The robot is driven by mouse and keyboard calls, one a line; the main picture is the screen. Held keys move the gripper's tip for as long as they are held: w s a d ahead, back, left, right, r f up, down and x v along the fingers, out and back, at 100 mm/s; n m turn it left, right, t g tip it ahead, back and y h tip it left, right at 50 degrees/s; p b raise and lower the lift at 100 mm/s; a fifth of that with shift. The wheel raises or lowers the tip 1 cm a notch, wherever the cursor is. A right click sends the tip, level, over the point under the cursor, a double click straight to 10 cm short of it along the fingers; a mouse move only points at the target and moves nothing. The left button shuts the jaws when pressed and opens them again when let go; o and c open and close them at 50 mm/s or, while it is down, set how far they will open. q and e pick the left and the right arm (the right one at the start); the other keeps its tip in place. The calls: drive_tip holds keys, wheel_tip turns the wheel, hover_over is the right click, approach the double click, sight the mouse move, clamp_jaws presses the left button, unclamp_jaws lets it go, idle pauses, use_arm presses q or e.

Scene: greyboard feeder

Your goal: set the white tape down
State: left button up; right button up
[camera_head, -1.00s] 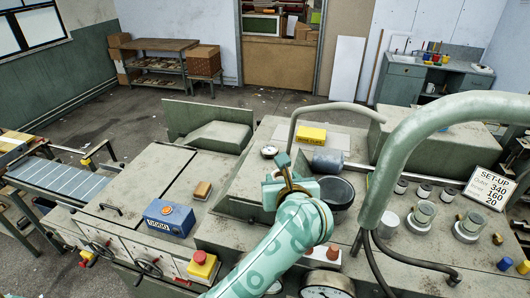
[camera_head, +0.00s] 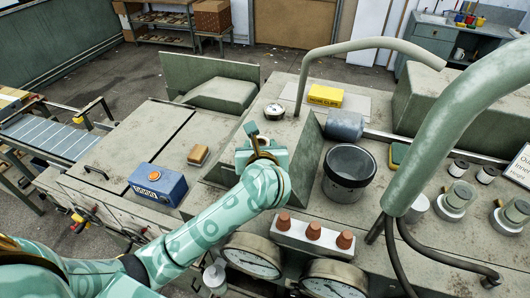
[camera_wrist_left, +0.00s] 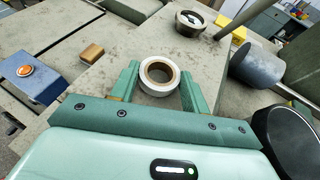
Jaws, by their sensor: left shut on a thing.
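The white tape (camera_wrist_left: 158,91) is a white roll with a brown core, seen in the left wrist view. It sits between the two green fingers of my left gripper (camera_wrist_left: 160,80), which is shut on it. In the head view my left gripper (camera_head: 262,150) is over the grey machine top (camera_head: 236,110), left of the dark pot. The tape cannot be made out there, and I cannot tell its height above the surface. My right gripper is not in view.
A blue box (camera_head: 157,184) and a tan block (camera_head: 198,155) lie to the left. A round dial (camera_head: 275,110) is beyond the gripper. The dark pot (camera_head: 346,192), grey cylinder (camera_head: 344,125) and yellow box (camera_head: 325,96) stand right. Large gauges (camera_head: 252,256) are nearer.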

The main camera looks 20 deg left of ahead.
use_arm(q)
drive_tip(key=shift+w+d+f, duration=0.25)
drive_tip(key=shift+w+f, duration=0.05)
drive_tip(key=shift+f, duration=0.1)
drive_tip(key=shift+d+r, duration=0.15)
drive_tip(key=shift+d, duration=0.05)
drive_tip(key=shift+s+a+r, duration=0.1)
drive_tip(key=shift+s+a, duration=0.1)
drive_tip(key=shift+s, duration=0.05)
drive_tip(key=shift+s+a+f, duration=0.25)
drive_tip(key=shift+s+a, duration=0.05)
drive_tip(key=shift+a, duration=0.15)
drive_tip(key=o, duration=0.9)
drive_tip(key=shift+w, duration=0.15)
drive_tip(key=shift+o, duration=0.4)
drive_tip(key=shift+w+d, duration=0.15)
drive_tip(key=shift+d, duration=0.2)
drive_tip(key=shift+a, duration=0.15)
drive_tip(key=shift+a+r, duration=0.1)
drive_tip(key=shift+r, duration=0.15)
drive_tip(key=v, duration=1.2)
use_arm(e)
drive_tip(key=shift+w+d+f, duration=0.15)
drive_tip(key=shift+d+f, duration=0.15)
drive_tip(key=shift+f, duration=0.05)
use_arm(q)
drive_tip(key=shift+f, duration=0.1)
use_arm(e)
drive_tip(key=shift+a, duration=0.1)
